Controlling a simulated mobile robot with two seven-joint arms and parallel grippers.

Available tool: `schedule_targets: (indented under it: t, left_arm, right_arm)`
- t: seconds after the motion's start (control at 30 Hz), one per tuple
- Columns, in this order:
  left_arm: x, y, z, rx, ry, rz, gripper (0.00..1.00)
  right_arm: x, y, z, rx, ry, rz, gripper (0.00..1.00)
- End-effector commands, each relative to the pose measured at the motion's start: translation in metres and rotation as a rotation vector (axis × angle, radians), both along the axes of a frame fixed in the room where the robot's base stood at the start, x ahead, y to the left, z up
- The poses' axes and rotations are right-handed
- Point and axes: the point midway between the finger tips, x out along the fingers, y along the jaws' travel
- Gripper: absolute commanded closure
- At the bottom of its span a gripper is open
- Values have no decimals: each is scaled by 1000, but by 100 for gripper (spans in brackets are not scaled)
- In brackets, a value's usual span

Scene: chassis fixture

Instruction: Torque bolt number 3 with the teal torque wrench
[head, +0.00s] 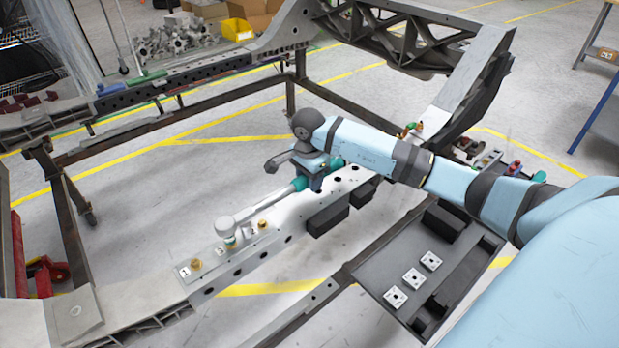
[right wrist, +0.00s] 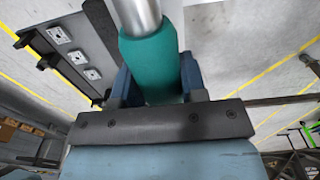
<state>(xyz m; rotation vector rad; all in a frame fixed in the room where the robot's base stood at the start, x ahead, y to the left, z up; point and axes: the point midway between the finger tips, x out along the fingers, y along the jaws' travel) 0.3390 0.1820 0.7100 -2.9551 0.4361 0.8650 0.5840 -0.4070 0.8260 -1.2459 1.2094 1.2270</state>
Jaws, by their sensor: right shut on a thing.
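My right gripper (head: 316,177) is shut on the teal handle of the torque wrench (head: 262,206). In the right wrist view the teal handle (right wrist: 151,65) lies between the two blue fingers, its silver shaft running up out of frame. The shaft points left and toward me along the chassis rail (head: 230,272). The wrench head (head: 226,229) is over a spot on the rail between two brass bolts, a left one (head: 195,265) and a right one (head: 262,225). The head hides what is directly under it. The bolt numbers are too small to read surely. My left gripper is out of view.
A grey tray (head: 378,272) with three white marked plates (head: 413,278) is right of the rail. Black blocks (head: 328,218) are on the rail's near side. The frame's raised cross member (head: 400,35) stands behind. Red and teal items (head: 515,168) lie beyond my arm.

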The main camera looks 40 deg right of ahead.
Motion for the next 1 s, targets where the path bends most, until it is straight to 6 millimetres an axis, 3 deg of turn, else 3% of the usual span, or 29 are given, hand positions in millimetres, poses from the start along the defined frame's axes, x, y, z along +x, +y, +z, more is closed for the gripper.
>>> schedule_targets:
  t: [1.0]
  left_arm:
    - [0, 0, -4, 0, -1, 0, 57]
  right_arm:
    - [-4, -1, -9, -1, -1, -20, 100]
